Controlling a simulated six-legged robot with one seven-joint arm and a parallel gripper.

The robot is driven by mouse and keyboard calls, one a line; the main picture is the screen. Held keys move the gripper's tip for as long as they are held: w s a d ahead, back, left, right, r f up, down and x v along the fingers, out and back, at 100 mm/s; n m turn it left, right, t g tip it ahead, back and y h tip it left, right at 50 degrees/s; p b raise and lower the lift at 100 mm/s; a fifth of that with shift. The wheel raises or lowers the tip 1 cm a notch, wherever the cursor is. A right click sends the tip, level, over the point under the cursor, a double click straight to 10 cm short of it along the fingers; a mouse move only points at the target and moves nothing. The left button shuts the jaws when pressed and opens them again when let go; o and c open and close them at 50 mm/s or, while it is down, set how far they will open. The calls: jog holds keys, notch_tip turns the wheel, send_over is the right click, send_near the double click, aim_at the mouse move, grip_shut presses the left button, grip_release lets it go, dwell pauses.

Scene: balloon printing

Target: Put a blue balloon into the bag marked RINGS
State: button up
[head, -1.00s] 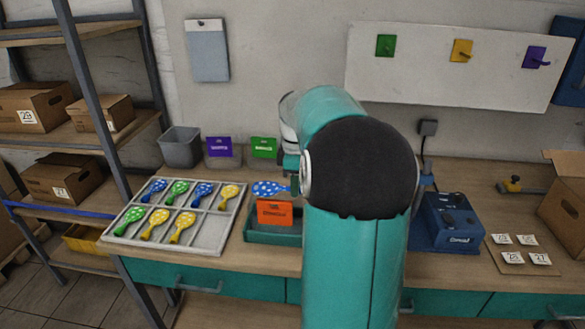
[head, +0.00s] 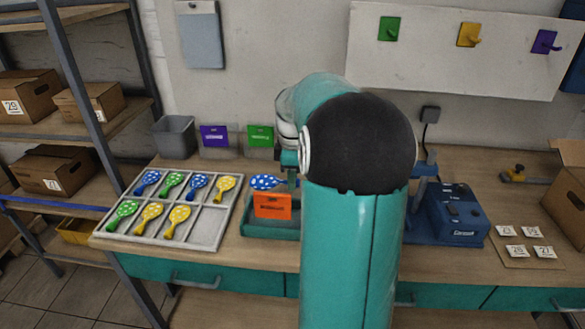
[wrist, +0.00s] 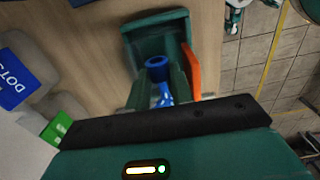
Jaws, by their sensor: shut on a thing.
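My gripper (head: 291,171) is shut on a blue balloon (head: 266,182) with white dots, held just above the teal tray with the orange label (head: 272,206). In the wrist view, the balloon's blue neck (wrist: 157,63) shows between the gripper fingers (wrist: 160,82); most of its body is hidden. Two labelled bags stand at the back: one with a purple label (head: 214,136) and one with a green label (head: 260,135). In the wrist view the blue-purple label (wrist: 14,75) reads DOTS. I cannot read RINGS on any label.
A compartment tray (head: 205,229) at left holds several blue, green and yellow balloons. A grey bin (head: 175,138) stands behind it. A blue machine (head: 455,214) and number cards (head: 525,240) are at right. My arm hides the middle of the bench.

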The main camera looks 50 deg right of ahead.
jog(key=shift+f, duration=3.7)
jog(key=o, duration=0.8)
jog(key=shift+o, duration=0.2)
jog(key=shift+r, duration=0.1)
jog(key=shift+r, duration=6.45)
